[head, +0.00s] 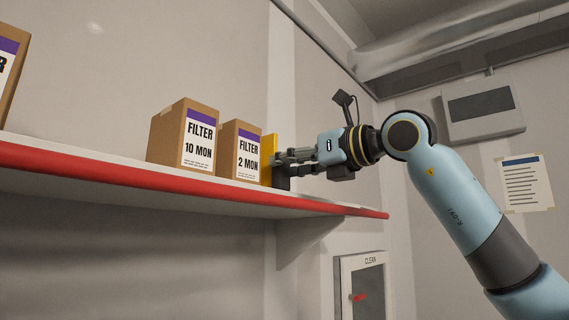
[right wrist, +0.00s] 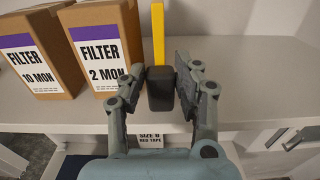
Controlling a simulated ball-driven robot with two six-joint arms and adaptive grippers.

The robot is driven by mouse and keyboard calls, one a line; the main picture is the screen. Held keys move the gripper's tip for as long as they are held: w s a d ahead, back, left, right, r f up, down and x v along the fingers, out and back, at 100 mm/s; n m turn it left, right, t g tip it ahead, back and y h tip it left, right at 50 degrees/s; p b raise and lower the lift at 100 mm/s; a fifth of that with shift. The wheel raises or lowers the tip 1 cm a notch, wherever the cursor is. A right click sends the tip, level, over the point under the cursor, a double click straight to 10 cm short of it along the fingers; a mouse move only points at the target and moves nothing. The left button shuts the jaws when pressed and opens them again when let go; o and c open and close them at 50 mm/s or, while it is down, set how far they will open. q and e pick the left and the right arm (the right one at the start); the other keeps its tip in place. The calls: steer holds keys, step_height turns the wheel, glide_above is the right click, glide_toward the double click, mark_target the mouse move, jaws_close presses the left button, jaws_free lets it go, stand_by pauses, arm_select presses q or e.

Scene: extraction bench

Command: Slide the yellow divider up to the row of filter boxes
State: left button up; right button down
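The yellow divider (head: 268,147) stands upright on the shelf, just right of the row of filter boxes. The right wrist view shows its yellow upright (right wrist: 158,32) with a dark block (right wrist: 160,92) in front at its foot. The nearest box, FILTER 2 MON (head: 241,150), is left of it; a narrow gap shows between them in the wrist view. FILTER 10 MON (head: 184,138) is further left. My left gripper is not in view.
The white shelf (head: 90,149) has a red front edge, and its top is clear right of the divider. Another box (head: 10,70) stands at the far left. A grey wall unit (head: 484,108) and a paper notice (head: 524,183) are on the wall at right.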

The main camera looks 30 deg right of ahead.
steer(key=c, duration=1)
jaws_free()
steer(key=shift+w+d, duration=0.1)
steer(key=shift+d, duration=0.25)
steer(key=shift+o, duration=0.2)
steer(key=shift+a, duration=0.35)
steer(key=shift+r, duration=0.15)
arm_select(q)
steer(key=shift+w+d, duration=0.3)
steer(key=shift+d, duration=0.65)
arm_select(e)
step_height(320, 180, up, 10)
